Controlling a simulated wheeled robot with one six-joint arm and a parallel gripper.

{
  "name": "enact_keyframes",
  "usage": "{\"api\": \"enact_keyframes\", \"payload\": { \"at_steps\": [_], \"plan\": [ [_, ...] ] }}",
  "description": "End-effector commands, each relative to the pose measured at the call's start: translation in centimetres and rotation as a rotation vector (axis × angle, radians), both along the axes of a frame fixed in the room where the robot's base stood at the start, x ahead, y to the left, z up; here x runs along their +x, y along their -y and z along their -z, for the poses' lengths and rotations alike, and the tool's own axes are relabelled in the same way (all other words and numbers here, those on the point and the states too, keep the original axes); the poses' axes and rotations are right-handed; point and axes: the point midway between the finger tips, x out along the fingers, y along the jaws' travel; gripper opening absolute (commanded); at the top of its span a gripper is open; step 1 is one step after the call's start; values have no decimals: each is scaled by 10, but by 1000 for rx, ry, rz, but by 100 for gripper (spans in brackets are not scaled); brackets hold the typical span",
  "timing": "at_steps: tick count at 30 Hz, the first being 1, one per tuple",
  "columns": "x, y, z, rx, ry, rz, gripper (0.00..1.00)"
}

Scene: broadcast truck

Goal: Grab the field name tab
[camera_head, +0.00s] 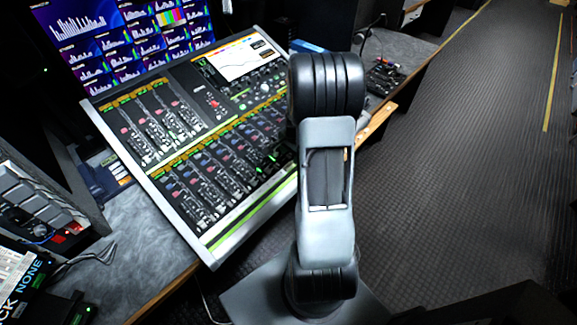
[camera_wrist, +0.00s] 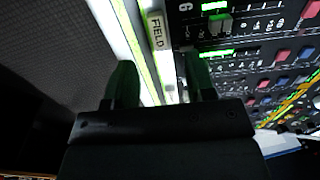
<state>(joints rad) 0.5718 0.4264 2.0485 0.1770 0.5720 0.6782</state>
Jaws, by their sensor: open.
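The field name tab (camera_wrist: 157,30) is a small whitish label reading "FIELD" in the wrist view. It sits on the pale front edge of the mixing console, beside a bright green strip. My gripper (camera_wrist: 158,65) is open, with one dark green finger on each side of the line to the tab. The tab lies beyond the fingertips in the picture, and nothing shows between the fingers but the console edge. In the head view my arm hides the gripper, and I cannot make out the tab there.
The mixing console (camera_head: 228,238) has rows of faders and knobs and stands on a grey desk (camera_head: 150,235). A screen wall (camera_head: 95,55) is behind it. A button panel (camera_head: 35,205) stands at the left. Open dark floor (camera_head: 470,170) lies to the right.

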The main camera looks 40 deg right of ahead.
Motion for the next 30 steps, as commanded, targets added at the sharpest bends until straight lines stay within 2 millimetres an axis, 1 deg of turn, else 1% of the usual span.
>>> {"api": "enact_keyframes", "payload": {
  "at_steps": [7,15,18,27,30],
  "plan": [
    [1,-1,14,0,-2,-1,50],
    [5,-2,49,1,-2,-2,50],
    [6,-2,56,1,-1,-2,50],
    [7,-2,59,-1,1,-2,50],
    [7,-2,59,-1,0,-2,40]
  ]
}}
